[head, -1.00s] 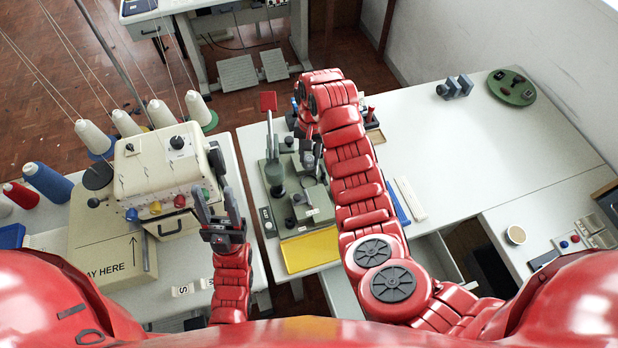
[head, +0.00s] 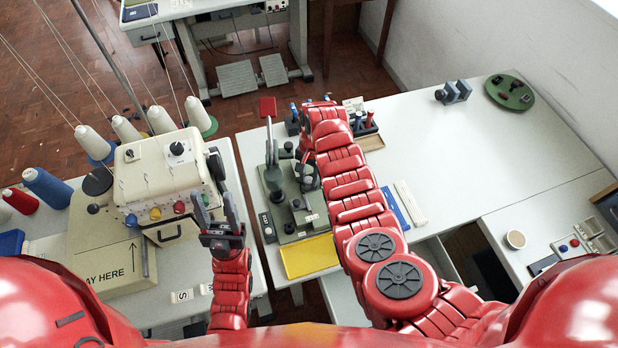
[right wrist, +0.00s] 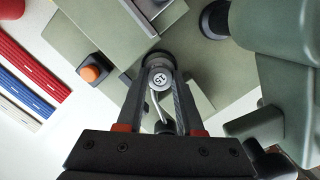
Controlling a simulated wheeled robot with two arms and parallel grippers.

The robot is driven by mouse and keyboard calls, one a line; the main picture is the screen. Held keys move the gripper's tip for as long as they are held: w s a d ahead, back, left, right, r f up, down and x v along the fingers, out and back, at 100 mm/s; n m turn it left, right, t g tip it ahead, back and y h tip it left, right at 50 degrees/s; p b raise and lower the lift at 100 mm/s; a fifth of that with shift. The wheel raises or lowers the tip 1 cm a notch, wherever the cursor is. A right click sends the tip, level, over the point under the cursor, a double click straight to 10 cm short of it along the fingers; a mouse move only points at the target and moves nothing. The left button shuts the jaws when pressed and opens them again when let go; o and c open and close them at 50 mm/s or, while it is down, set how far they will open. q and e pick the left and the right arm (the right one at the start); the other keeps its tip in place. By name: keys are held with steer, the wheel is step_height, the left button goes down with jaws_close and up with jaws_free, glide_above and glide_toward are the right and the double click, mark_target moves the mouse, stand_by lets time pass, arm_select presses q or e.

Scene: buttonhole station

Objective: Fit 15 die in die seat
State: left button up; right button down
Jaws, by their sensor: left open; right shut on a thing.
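The 15 die (right wrist: 159,78) is a small round piece with its number on top. In the right wrist view it sits between the fingertips of my right gripper (right wrist: 160,72), which is shut on it. The die is over the green-grey machine (right wrist: 222,72); the die seat is hidden or cannot be told apart, and so is any contact with it. In the head view my right arm covers the die and fingertips beside the machine (head: 296,222). My left gripper (head: 215,203) is open and empty, in front of the cream control box.
The machine has an upright lever with a red end (head: 267,106) and a yellow tray (head: 310,257) in front. An orange-topped button (right wrist: 91,74) is left of the die. A tool rack (head: 364,120) stands behind my right arm.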

steer(key=shift+f, duration=0.5)
steer(key=shift+f+b, duration=0.3)
steer(key=shift+f, duration=0.05)
steer(key=c, duration=0.8)
jaws_free()
steer(key=shift+c, duration=0.2)
steer(key=shift+r, duration=0.1)
steer(key=shift+s, duration=0.1)
